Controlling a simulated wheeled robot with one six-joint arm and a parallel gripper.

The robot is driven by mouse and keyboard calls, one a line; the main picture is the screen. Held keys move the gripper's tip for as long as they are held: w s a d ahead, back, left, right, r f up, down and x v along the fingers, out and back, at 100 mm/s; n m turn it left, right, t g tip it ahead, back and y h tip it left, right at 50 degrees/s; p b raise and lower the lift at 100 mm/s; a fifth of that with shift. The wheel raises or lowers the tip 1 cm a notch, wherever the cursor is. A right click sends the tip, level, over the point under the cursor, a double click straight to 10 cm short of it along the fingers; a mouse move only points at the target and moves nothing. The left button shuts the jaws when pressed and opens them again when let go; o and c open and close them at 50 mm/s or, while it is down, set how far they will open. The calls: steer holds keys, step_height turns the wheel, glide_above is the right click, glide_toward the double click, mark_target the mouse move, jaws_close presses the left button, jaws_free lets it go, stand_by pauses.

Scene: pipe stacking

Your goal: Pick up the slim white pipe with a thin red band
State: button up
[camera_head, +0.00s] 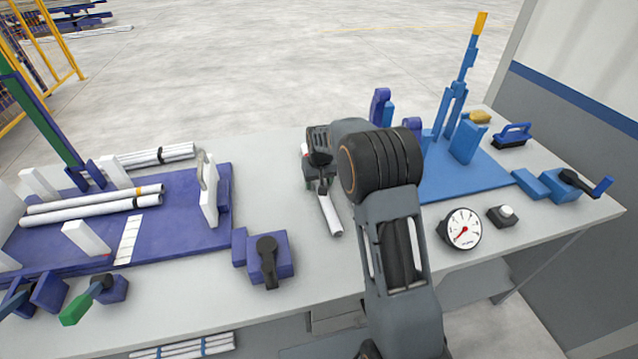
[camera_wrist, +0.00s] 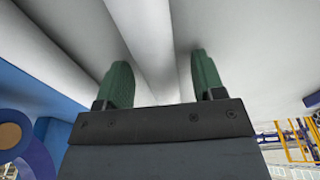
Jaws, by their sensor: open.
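A slim white pipe (camera_head: 331,215) lies on the table under my gripper (camera_head: 318,180) in the head view. Its near end shows; its middle is hidden by the gripper. A small red patch shows just behind the gripper, and I cannot tell for certain that it is this pipe's band. In the wrist view, my gripper (camera_wrist: 159,72) is open, with one green finger on each side of a white pipe (camera_wrist: 152,42). No band shows on that part, and I cannot tell whether the fingers touch it.
At left, a purple fixture (camera_head: 185,245) carries white pipes, one with an orange band (camera_head: 95,196); black-banded pipes (camera_head: 160,155) lie behind. A blue fixture (camera_head: 480,183) with upright parts stands right of my arm. A gauge (camera_head: 461,229) and a purple clamp block (camera_head: 285,257) stand nearer the front.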

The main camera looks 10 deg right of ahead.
steer(key=c, duration=1)
steer(key=shift+c, duration=0.2)
